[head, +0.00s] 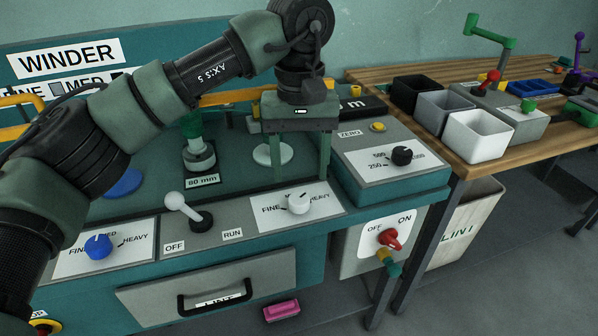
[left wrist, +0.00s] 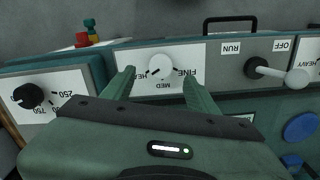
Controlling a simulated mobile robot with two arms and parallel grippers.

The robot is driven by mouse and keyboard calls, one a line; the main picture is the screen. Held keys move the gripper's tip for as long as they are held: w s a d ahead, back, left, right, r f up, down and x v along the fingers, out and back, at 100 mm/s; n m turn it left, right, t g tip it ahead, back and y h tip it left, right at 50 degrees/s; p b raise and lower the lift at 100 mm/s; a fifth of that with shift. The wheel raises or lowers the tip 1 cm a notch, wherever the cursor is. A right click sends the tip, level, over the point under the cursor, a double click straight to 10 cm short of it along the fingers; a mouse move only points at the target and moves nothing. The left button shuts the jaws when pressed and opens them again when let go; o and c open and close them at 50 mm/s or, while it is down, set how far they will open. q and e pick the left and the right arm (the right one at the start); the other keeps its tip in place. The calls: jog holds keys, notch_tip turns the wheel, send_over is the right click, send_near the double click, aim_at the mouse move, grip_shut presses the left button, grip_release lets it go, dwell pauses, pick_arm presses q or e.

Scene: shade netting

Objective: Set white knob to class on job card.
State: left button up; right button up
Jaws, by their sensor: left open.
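The white knob (head: 298,203) sits on a white dial plate (head: 268,213) with FINE at its left and HEAVY at its right, on the teal machine's front panel. My left gripper (head: 301,179) is open and points down just above and behind the knob. In the left wrist view the knob (left wrist: 160,67) shows between the open fingertips (left wrist: 158,77), with a visible gap on each side. FINE, MED and HEAVY read upside down there. The knob's exact pointing is too small to tell. A WINDER sign (head: 68,56) with FINE and MED is partly hidden by my arm. No job card is clearly recognisable.
A blue knob (head: 98,246) with a similar dial and a white-balled lever (head: 184,207) by OFF and RUN are to the left. A black knob (head: 401,155) and red switch (head: 389,238) are to the right. A wooden bench (head: 520,140) holds bins (head: 478,134).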

aim_at(299, 198)
pick_arm(q)
jog(key=shift+w+a, duration=0.1)
jog(key=shift+w, duration=0.25)
jog(key=shift+f, duration=0.2)
jog(key=f, duration=0.3)
jog(key=f+b, duration=0.1)
jog(key=f, duration=0.3)
jog(key=shift+s, duration=0.2)
pick_arm(e)
notch_tip(299, 198, up, 5)
jog(key=shift+d+r, duration=0.1)
pick_arm(q)
jog(key=shift+c, duration=0.3)
grip_shut()
